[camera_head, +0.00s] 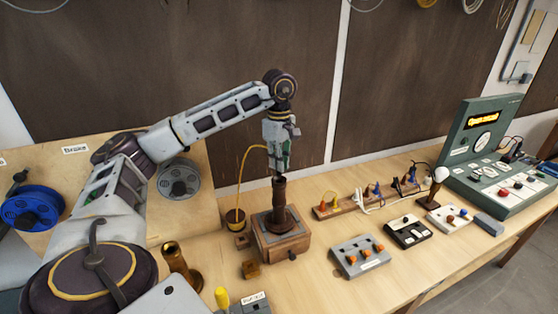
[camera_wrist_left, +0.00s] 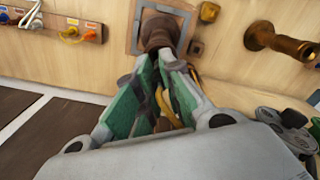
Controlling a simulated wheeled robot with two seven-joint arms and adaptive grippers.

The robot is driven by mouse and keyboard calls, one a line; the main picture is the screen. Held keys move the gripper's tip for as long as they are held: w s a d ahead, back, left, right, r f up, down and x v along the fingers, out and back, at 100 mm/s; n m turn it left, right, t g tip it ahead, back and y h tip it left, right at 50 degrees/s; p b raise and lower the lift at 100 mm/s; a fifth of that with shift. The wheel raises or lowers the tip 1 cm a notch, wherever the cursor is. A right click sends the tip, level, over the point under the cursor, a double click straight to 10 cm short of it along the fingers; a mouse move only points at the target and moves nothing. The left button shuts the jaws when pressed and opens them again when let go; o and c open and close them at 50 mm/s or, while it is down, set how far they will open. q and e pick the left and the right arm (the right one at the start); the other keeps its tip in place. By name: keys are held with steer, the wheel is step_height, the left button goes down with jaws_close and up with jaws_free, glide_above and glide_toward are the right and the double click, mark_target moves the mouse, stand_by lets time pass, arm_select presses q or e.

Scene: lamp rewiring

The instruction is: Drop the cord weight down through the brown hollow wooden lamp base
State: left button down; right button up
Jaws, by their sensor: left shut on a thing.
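The brown wooden lamp base (camera_head: 280,198) stands upright on a square wooden box (camera_head: 281,241); it also shows in the wrist view (camera_wrist_left: 159,30). My left gripper (camera_head: 278,170) points down just above the top of the lamp base, apparently close over its opening. Its green-padded fingers (camera_wrist_left: 165,95) are shut on the yellow cord (camera_wrist_left: 168,104). My right gripper is out of view.
A brass tube-shaped base (camera_head: 178,262) stands at front left. Small wooden blocks (camera_head: 250,269) lie near the box. A grey box with orange knobs (camera_head: 360,256), a black switch box (camera_head: 408,232) and a connector rack (camera_head: 368,196) stand to the right. Blue spool (camera_head: 30,210) hangs left.

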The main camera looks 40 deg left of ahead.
arm_select(q)
steer(key=shift+f+b, duration=0.7)
steer(key=shift+f, duration=0.45)
steer(key=shift+f+b, duration=0.4)
steer(key=shift+f, duration=0.2)
steer(key=c, duration=1.5)
jaws_free()
steer(key=shift+r, duration=5.9)
steer(key=shift+r, duration=0.1)
